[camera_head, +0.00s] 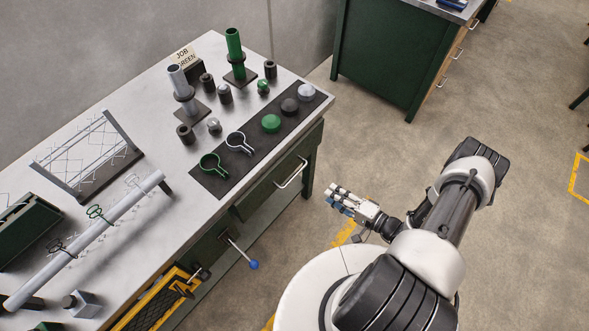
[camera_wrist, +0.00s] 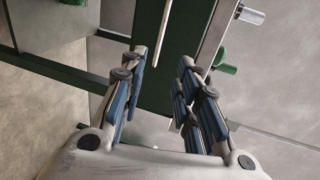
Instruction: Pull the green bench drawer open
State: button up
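The green bench drawer (camera_head: 262,193) is in the front of the steel-topped bench, just under the top's edge, and looks shut. Its pale bar handle (camera_head: 291,173) stands out from the drawer front. My gripper (camera_head: 338,199) is in front of the drawer, to the right of the handle and apart from it. In the wrist view my gripper (camera_wrist: 160,64) is open, with nothing between its blue-padded fingers. The dark green front (camera_wrist: 182,38) and a pale upright bar, apparently the handle (camera_wrist: 164,18), show beyond the fingertips.
The bench top (camera_head: 130,110) holds a dark mat (camera_head: 216,181) with clamps and caps, and several posts. A lever with a blue knob (camera_head: 254,265) sticks out below, left of my gripper. Another green cabinet (camera_head: 385,60) stands behind. Floor between is clear.

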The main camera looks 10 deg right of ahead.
aim_at(297, 174)
jog(key=b+x, duration=0.2)
jog(key=x, duration=1.5)
jog(key=shift+b, duration=0.35)
jog(key=shift+c, duration=0.3)
grip_shut()
